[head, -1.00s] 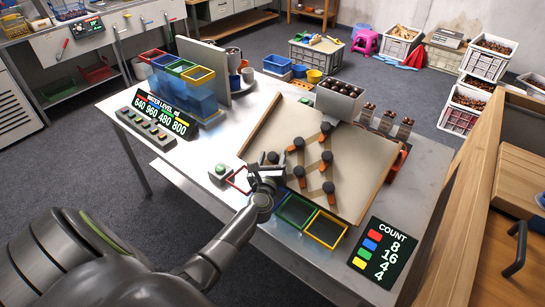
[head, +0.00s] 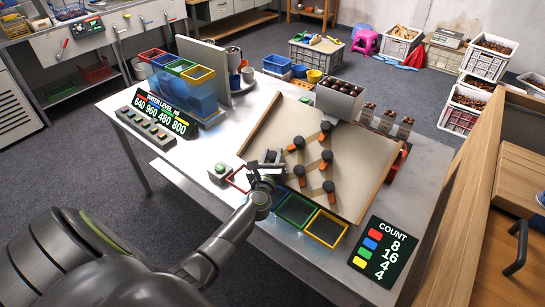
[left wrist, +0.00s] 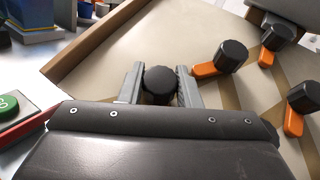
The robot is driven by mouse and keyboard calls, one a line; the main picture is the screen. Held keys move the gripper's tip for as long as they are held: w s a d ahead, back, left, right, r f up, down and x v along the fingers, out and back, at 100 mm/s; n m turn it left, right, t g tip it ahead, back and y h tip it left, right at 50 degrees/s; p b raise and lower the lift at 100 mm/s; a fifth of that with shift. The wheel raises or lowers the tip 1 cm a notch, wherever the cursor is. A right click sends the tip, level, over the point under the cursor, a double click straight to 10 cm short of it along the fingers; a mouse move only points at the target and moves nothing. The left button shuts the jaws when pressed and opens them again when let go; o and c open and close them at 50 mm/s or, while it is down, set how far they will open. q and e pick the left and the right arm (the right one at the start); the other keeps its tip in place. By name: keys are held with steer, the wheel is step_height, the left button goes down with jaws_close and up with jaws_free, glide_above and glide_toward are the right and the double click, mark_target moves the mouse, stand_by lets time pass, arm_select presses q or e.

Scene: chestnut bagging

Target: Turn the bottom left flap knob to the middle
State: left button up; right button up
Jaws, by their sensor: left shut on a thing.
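The sloped board (head: 262,136) carries several round black knobs with orange flaps. The bottom left flap knob (left wrist: 160,80) is black and stands between the two fingers of my left gripper (left wrist: 160,88) in the left wrist view. In the head view my left gripper (head: 268,163) is at the lower left of the board, shut on this knob. The flap under the held knob is hidden by my gripper. Other knobs show to its right, such as one in the left wrist view (left wrist: 232,54) with its orange flap (left wrist: 209,70). My right gripper is not in view.
Blue, green (head: 296,210) and yellow (head: 326,229) framed bins lie below the board, with a red frame (head: 236,179) to the left. A count display (head: 382,254) stands at the right. A green button (head: 221,169) sits left of the board.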

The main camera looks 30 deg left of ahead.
arm_select(q)
steer(key=shift+f+m+t+h+b, duration=0.25)
steer(key=shift+m+t+h+b, duration=0.25)
steer(key=shift+m+h+b, duration=0.25)
steer(key=m+t+h+b, duration=0.1)
steer(key=m+h+b, duration=0.6)
steer(key=shift+r+m+h+b, duration=0.2)
steer(key=shift+m+h+b, duration=0.85)
steer(key=shift+h+b, duration=0.15)
steer(key=o, duration=1)
steer(key=shift+s, duration=0.1)
